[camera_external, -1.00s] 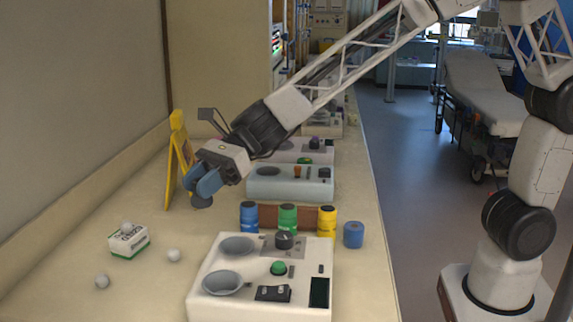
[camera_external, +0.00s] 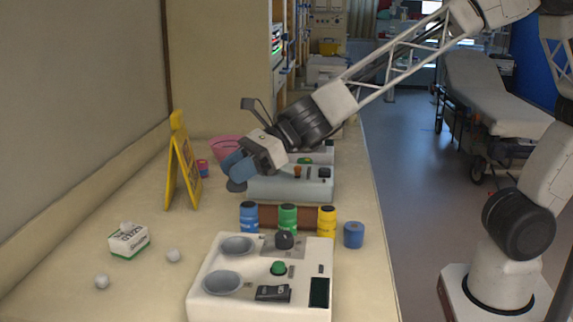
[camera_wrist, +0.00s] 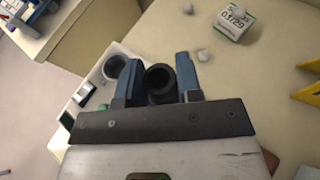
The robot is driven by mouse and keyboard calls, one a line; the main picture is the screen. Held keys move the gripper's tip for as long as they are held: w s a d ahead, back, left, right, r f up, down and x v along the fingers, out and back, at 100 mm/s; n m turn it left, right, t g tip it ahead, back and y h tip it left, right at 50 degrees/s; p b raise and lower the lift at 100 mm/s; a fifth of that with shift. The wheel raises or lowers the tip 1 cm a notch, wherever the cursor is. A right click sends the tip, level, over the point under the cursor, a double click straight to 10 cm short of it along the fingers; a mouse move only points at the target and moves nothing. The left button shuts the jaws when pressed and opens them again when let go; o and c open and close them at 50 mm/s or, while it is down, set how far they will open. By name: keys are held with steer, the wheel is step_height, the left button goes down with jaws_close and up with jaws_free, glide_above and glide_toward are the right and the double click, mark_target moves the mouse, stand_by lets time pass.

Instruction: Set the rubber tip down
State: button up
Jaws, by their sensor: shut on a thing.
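The rubber tip (camera_external: 236,186) is a dark grey, round piece at the end of my blue fingers. My gripper (camera_external: 238,168) is shut on it and holds it above the counter, left of the pale blue console, in the external view. In the wrist view the rubber tip (camera_wrist: 160,80) shows as a dark ring with a hollow end, between the two blue fingers of my gripper (camera_wrist: 158,78). The gap between the tip and the counter cannot be judged.
A yellow folding sign (camera_external: 183,172) stands left of my gripper, with a pink basket (camera_external: 226,149) behind. The pale blue console (camera_external: 290,184) is at right. Blue, green and yellow canisters (camera_external: 288,219) and a white console (camera_external: 262,287) are nearer. The counter's left front holds a small box (camera_external: 130,240) and white balls.

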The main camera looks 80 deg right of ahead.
steer(key=shift+s+d+f+m+t+h, duration=1.4)
steer(key=shift+s+d+m+h, duration=5.15)
steer(key=shift+s+d, duration=5.15)
step_height(320, 180, down, 10)
steer(key=s+a, duration=0.1)
steer(key=shift+a+n+g+h, duration=0.2)
steer(key=shift+n+g+h, duration=0.1)
steer(key=shift+n+h, duration=0.05)
steer(key=w, duration=0.5)
steer(key=w+f, duration=0.1)
steer(key=w, duration=0.4)
steer(key=w+d, duration=0.1)
steer(key=w, duration=0.4)
steer(key=shift+w+f, duration=0.1)
steer(key=shift+f, duration=0.05)
